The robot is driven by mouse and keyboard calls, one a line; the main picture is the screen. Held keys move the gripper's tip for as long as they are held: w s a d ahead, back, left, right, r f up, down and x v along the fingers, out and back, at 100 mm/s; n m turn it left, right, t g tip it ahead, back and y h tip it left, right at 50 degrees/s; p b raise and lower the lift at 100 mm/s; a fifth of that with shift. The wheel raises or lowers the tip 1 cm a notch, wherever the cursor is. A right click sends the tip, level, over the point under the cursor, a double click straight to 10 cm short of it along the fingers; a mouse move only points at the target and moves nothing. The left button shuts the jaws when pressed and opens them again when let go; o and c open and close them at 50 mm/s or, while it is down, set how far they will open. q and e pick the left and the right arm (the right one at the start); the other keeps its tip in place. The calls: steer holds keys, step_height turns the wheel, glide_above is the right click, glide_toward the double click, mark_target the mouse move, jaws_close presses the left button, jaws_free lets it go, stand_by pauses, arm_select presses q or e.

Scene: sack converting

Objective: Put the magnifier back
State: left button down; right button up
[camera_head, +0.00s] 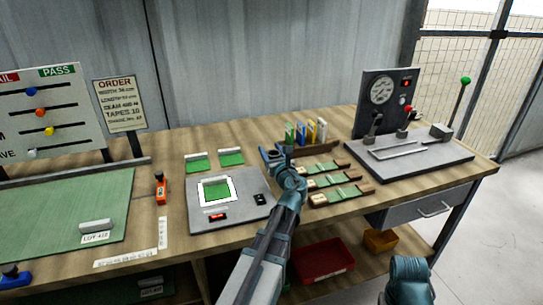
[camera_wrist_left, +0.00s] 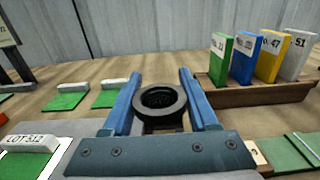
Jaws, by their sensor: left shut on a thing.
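The magnifier (camera_wrist_left: 160,104) is a small black ring-shaped loupe in the left wrist view. It sits between the two blue fingers of my left gripper (camera_wrist_left: 160,78), which is shut on it. In the head view my left gripper (camera_head: 275,154) is above the bench, behind the grey plate and just left of the coloured tag rack. The magnifier cannot be made out clearly there. Of my right arm only a rounded teal part shows at the bottom right; its jaws are out of view.
A grey plate (camera_head: 258,212) with a white-framed green sample is on the bench. Two green swatches (camera_head: 231,158) lie behind it. A wooden rack (camera_wrist_left: 262,91) holds several coloured tags. Wooden sample holders (camera_head: 342,194) lie to the right, before a gauge press (camera_head: 383,98). An orange tool (camera_head: 161,188) stands left.

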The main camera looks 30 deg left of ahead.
mark_target(271, 155)
arm_select(q)
steer(key=shift+w+a, duration=0.2)
steer(key=shift+w, duration=0.25)
steer(key=shift+w+a+f+b, duration=0.45)
steer(key=shift+w+f+b, duration=0.35)
steer(key=shift+f, duration=0.05)
steer(key=shift+s+d+f+b, duration=0.1)
steer(key=shift+f+b, duration=0.95)
steer(key=shift+f, duration=0.1)
steer(key=shift+c, duration=0.9)
jaws_free()
